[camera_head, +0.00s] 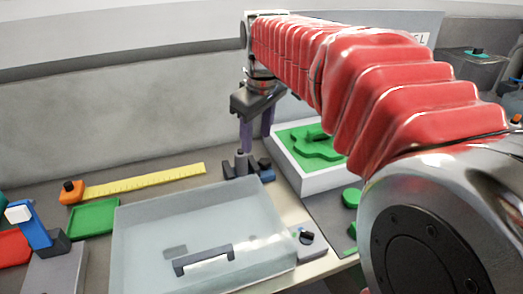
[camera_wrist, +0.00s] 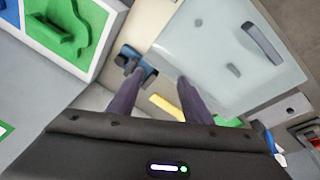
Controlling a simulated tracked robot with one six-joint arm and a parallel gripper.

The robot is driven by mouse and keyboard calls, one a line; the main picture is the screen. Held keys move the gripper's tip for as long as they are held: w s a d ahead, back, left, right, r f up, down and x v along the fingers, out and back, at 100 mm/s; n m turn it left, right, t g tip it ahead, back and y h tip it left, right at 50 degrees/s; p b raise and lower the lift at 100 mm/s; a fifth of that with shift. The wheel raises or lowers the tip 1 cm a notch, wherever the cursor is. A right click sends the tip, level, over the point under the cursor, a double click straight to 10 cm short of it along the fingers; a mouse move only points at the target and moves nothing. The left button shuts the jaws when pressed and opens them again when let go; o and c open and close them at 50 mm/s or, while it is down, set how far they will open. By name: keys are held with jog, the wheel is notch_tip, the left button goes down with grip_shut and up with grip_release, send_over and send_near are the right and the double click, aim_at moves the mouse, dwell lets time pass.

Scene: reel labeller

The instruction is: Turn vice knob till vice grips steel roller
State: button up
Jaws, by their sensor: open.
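A small dark vice (camera_head: 240,170) with a blue part stands on the bench at the back centre. It also shows in the wrist view (camera_wrist: 136,64), near the tip of the left finger. My gripper (camera_head: 256,145) points down just above and behind the vice in the head view, its two purple fingers apart. In the wrist view my gripper (camera_wrist: 160,77) has nothing between its fingertips but bench surface. I cannot tell whether the fingers touch the vice. The knob and the steel roller cannot be made out clearly.
A translucent lidded box (camera_head: 150,235) with a dark handle fills the front centre. A white tray with a green insert (camera_head: 300,145) is right of the vice. A yellow ruler (camera_head: 145,182), green tray (camera_head: 95,218) and blue clamp-like device (camera_head: 35,230) lie left. A wall stands behind.

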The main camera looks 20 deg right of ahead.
jog(key=s+a+f+m, duration=0.1)
jog(key=s+f+m, duration=0.1)
jog(key=s, duration=0.5)
jog(key=s+a+f+m+t, duration=0.1)
jog(key=s+a+f, duration=0.1)
jog(key=s+f, duration=0.3)
jog(key=s+a+f+m+t, duration=0.1)
jog(key=s+f+m, duration=0.1)
jog(key=s, duration=0.7)
jog(key=shift+a+f+m, duration=0.3)
jog(key=shift+f, duration=0.45)
jog(key=shift+c, duration=0.2)
